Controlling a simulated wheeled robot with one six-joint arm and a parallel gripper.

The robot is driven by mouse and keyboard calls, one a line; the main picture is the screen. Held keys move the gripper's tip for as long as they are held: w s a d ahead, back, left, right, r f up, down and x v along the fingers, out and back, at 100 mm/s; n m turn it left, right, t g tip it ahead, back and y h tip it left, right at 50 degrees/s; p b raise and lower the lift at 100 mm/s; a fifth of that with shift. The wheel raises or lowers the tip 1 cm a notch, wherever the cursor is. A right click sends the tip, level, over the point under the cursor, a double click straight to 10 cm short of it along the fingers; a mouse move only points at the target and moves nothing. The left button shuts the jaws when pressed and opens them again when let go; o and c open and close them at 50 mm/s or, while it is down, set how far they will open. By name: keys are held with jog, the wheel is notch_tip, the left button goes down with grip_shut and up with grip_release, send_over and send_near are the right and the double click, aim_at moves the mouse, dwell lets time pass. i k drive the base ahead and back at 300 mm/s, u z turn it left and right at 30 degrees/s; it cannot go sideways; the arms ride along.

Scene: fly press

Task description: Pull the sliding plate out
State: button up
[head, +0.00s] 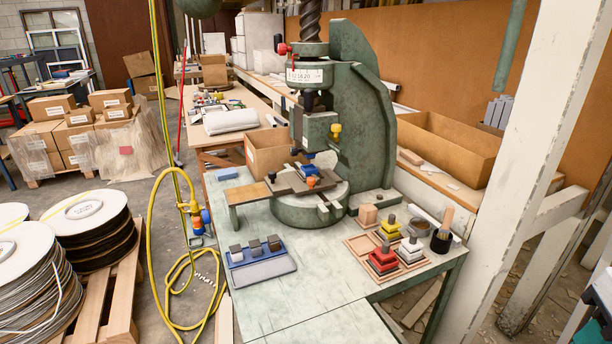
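A green fly press (365,120) stands on a green metal table (300,300). On its round bed (310,208), under the ram, lies a flat dark grey plate (290,181), which looks like the sliding plate. A tan, ochre-coloured bar (247,193) sticks out to the left of it, beyond the bed, with a leg at its left end. I cannot tell whether the bar and the plate are one piece. An orange knob (311,181) and a blue part (308,169) sit at the plate, below the press head. My gripper is not in view.
A blue tray (262,263) with small dark-topped blocks lies in front. Several stacked red, yellow and white pieces (384,256) and a dark brush cup (442,239) stand at right. A cardboard box (270,150) is behind the plate. A yellow hose (150,230) hangs left of the table.

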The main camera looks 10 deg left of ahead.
aim_at(289, 181)
jog(key=k, duration=1.3)
jog(key=u, duration=1)
jog(key=i, duration=1.45)
jog(key=z, duration=0.4)
